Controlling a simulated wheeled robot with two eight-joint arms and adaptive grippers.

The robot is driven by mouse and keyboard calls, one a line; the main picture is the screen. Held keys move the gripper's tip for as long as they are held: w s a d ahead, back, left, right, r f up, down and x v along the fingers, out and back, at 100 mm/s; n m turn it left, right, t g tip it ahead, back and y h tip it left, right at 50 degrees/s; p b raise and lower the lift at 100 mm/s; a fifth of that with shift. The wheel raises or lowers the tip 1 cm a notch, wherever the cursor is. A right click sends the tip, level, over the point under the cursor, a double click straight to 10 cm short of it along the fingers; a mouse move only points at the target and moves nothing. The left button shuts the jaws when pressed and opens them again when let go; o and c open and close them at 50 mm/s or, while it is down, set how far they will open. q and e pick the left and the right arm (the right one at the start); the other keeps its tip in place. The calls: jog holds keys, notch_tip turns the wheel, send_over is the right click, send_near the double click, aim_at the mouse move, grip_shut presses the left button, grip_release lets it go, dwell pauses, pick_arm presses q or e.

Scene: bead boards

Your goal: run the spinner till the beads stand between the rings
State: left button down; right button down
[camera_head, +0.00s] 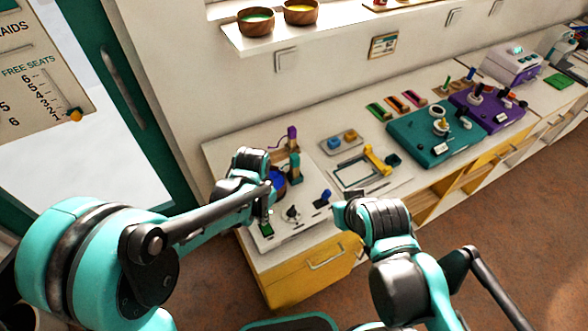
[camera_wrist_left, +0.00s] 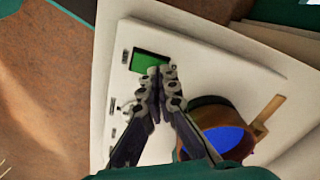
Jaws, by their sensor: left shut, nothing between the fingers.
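A pale board (camera_wrist_left: 200,58), probably the spinner's, lies under my left gripper. It bears a green rectangle (camera_wrist_left: 150,62), a small pale knob (camera_wrist_left: 128,107) and a round brown-walled bowl with a blue inside (camera_wrist_left: 228,138). My left gripper (camera_wrist_left: 162,70) is shut and empty, its fingertips at the green rectangle's edge; contact cannot be told. In the head view my left gripper (camera_head: 267,208) is over the board's left part, and the blue bowl (camera_head: 279,181) is partly hidden behind it. My right gripper (camera_head: 341,212) is right of the board, its fingers unclear. Beads and rings cannot be made out.
Purple-topped and green posts (camera_head: 294,165) stand behind the board. A tray with blue and yellow pieces (camera_head: 342,142), a yellow-armed frame (camera_head: 376,160) and a teal bead board (camera_head: 420,148) stand to the right. Wooden bowls (camera_head: 301,12) sit on the shelf above.

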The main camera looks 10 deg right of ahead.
pick_arm(q)
jog(key=shift+f+b, duration=0.35)
jog(key=shift+f, duration=0.2)
jog(key=shift+r+p, duration=2.05)
jog(key=shift+r, duration=0.6)
jog(key=shift+f, duration=0.1)
jog(key=shift+a, duration=0.1)
jog(key=s+a+r+n+t+b, duration=0.1)
jog(key=s+a+r+n+t, duration=0.2)
jog(key=a, duration=0.5)
jog(key=s+a+r+n+t+b, duration=0.1)
jog(key=s+a+r+n+t, duration=0.3)
jog(key=a+r, duration=0.3)
jog(key=shift+s+a+r+n, duration=0.3)
jog(key=shift+s+a+n, duration=0.25)
jog(key=shift+a+n, duration=0.25)
